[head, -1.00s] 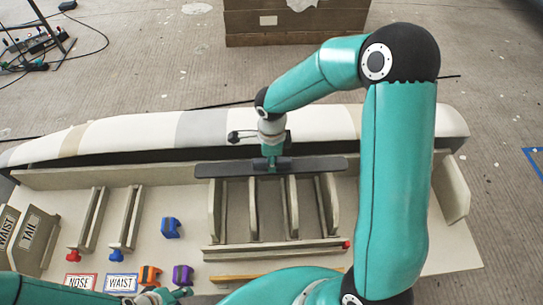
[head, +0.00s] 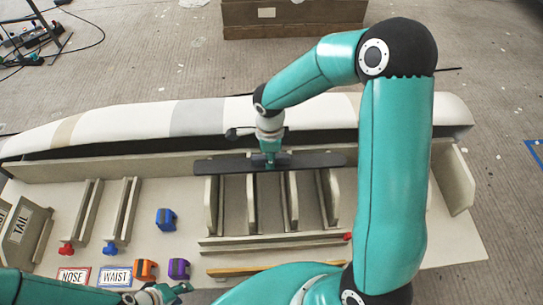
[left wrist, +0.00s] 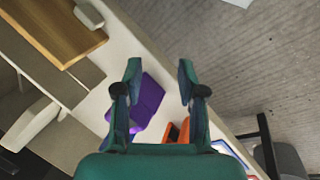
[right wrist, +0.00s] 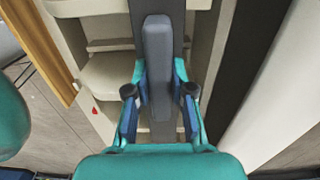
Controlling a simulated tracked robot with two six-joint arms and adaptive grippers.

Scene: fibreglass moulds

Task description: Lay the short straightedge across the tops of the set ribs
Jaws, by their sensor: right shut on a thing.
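The short straightedge is a long dark grey bar (head: 318,160) lying crosswise over the far ends of several upright beige ribs (head: 293,200). My right gripper (head: 270,162) is shut on its raised grey handle, which shows between the fingers in the right wrist view (right wrist: 157,62). I cannot tell whether the bar touches the rib tops or hovers just above them. My left gripper (head: 168,292) is open and empty near the table's front edge. In the left wrist view its fingers (left wrist: 160,78) point toward a purple clamp (left wrist: 148,98).
Blue (head: 166,219), orange (head: 145,270) and purple (head: 179,268) clamps stand on the table. NOSE (head: 73,276) and WAIST (head: 115,276) labels lie at the front. A wooden strip (head: 240,269) lies before the ribs. A long white mould (head: 130,130) runs along the back.

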